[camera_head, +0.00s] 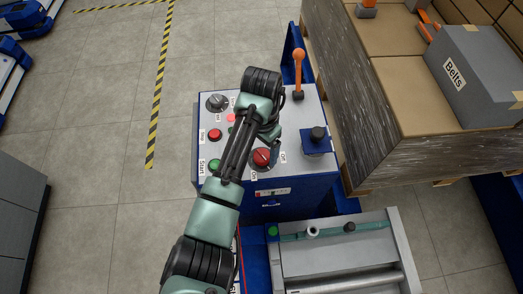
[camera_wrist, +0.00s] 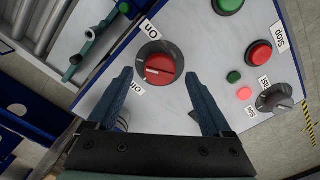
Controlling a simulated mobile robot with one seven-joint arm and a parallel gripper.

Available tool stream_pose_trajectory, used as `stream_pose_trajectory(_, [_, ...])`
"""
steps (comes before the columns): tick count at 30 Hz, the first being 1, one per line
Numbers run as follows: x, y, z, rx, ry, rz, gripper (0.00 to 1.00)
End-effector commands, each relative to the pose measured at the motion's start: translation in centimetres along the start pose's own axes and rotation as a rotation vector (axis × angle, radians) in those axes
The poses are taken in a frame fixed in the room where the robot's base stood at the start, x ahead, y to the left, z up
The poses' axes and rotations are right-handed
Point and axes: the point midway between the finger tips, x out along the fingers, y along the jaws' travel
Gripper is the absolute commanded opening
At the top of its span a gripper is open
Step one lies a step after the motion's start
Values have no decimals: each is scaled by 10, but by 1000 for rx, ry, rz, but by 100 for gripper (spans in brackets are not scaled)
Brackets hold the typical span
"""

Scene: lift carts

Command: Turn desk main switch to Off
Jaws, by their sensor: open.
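The desk main switch (camera_head: 262,155) is a round red knob on a dark grey base, on the light top of the blue control desk (camera_head: 316,190). In the wrist view the red knob (camera_wrist: 160,68) lies just ahead of and between the tips of my open gripper (camera_wrist: 158,77). Nothing is held. The "On" label (camera_wrist: 153,30) is above the knob and the "Off" label (camera_wrist: 135,88) is at its lower left. A pale mark shows on the left of the knob's face. In the head view my gripper (camera_head: 272,143) is partly hidden at the knob's upper right.
Green and red buttons (camera_head: 214,134) and a grey rotary knob (camera_head: 216,102) share the panel. An orange-handled lever (camera_head: 299,70) and a black knob on a blue block (camera_head: 318,140) stand at the right. A roller conveyor (camera_head: 340,262) lies in front; a pallet (camera_head: 350,100) with boxes stands right.

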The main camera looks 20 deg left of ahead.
Motion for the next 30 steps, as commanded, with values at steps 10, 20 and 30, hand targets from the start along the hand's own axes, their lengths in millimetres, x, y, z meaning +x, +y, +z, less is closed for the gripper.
stream_pose_trajectory(10, [25, 0, 0, 0, 0, 0, 84])
stream_pose_trajectory(20, [25, 0, 0, 0, 1, -1, 61])
stream_pose_trajectory(30, [24, 0, 0, 0, 1, 0, 0])
